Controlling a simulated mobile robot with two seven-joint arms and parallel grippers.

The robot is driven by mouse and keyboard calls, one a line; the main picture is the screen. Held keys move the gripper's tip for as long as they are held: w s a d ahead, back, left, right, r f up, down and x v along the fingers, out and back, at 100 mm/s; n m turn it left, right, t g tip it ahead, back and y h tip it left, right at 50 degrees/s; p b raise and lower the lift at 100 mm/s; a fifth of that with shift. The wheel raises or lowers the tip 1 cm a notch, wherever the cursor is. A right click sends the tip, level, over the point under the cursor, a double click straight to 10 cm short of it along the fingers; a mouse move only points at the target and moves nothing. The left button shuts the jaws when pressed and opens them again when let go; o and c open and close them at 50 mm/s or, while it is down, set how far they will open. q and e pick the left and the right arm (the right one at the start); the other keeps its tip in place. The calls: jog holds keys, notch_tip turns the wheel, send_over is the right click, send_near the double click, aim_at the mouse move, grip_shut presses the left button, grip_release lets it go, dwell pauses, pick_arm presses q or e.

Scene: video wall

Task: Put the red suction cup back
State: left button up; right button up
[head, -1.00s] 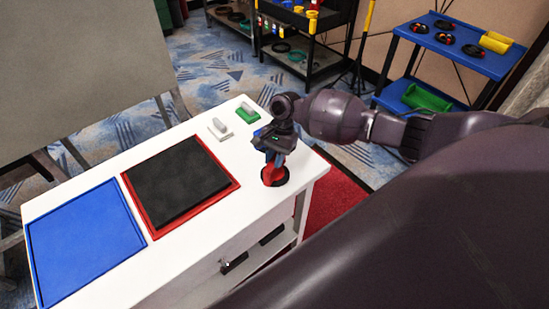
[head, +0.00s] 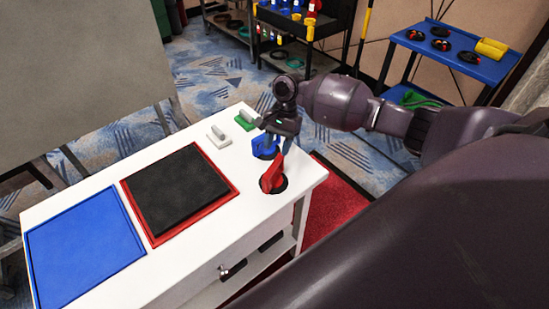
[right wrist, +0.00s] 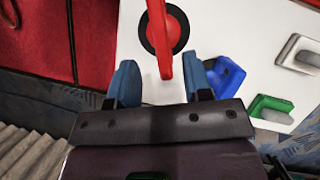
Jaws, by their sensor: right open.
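The red suction cup (head: 273,176) stands on the white table top near its right end, its black round base flat on the surface. In the right wrist view, its red handle (right wrist: 164,62) lies ahead of and between the fingers, with gaps on both sides. My right gripper (head: 277,150) is open and empty, just behind and above the red cup. Its two blue-grey fingers also show in the right wrist view (right wrist: 161,78). My left gripper is not in view.
A green block (head: 245,120) and a grey-white block (head: 219,137) stand left of the gripper. A black pad in a red tray (head: 146,229) and a blue panel (head: 82,245) cover the table's middle and left. A blue shelf (head: 458,58) stands beyond on the right.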

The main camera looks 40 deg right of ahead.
jog(key=shift+v, duration=2.5)
jog(key=w+a+n+t, duration=0.7)
jog(key=w+n+t, duration=0.3)
jog(key=n, duration=0.4)
jog(key=s+f+t+h, duration=0.1)
jog(key=s+f, duration=0.3)
jog(key=s, duration=0.6)
jog(key=s+a+f+t+h, duration=0.1)
jog(key=s+f, duration=0.4)
jog(key=s, duration=0.6)
jog(key=s+f+t+h, duration=0.1)
jog(key=s+f, duration=0.4)
jog(key=s, duration=0.5)
jog(key=shift+s+a+f+t+h, duration=0.15)
jog(key=shift+s+a+t+h, duration=0.2)
jog(key=shift+h, duration=0.25)
